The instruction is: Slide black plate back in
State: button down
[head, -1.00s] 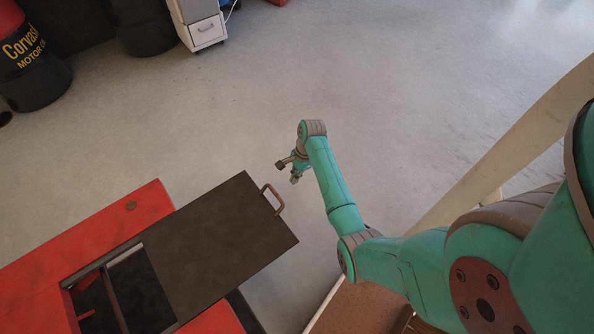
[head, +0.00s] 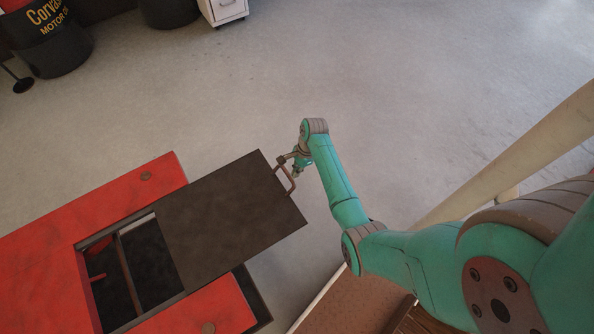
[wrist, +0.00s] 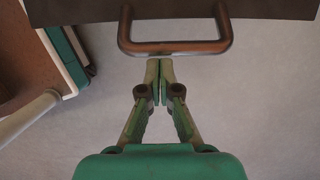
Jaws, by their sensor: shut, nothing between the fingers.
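The black plate (head: 228,216) is a flat dark panel that sticks out of the red lift (head: 70,225) toward the right. An open slot with a dark inside shows in the red top to the left of the plate. A brown bar handle (head: 287,176) is on the plate's right end; it also spans the top of the wrist view (wrist: 174,47). My gripper (head: 297,165) is at the handle in the head view. In the wrist view my gripper (wrist: 159,62) is shut and empty, its fingertips right at the handle's bar. Whether they touch it I cannot tell.
A black oil drum (head: 58,38) and a white cabinet (head: 224,10) stand far off at the top left. A pale beam (head: 510,165) runs along the right side. The grey floor (head: 200,100) beyond the plate is clear.

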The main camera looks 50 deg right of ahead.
send_over(222, 220)
jog(key=shift+s, duration=0.15)
jog(key=shift+a+r, duration=0.1)
jog(key=shift+a, duration=0.25)
jog(key=shift+w+a, duration=0.1)
jog(key=shift+w, duration=0.1)
jog(key=shift+d+r, duration=0.1)
jog(key=shift+d, duration=0.35)
jog(key=d, duration=0.1)
jog(key=s+d+r, duration=0.1)
jog(key=d, duration=0.1)
jog(key=shift+s+d+r, duration=0.25)
jog(key=shift+d+r, duration=0.05)
jog(key=shift+d, duration=0.1)
jog(key=v, duration=0.8)
jog(key=shift+d+r, duration=0.25)
jog(key=shift+r, duration=0.05)
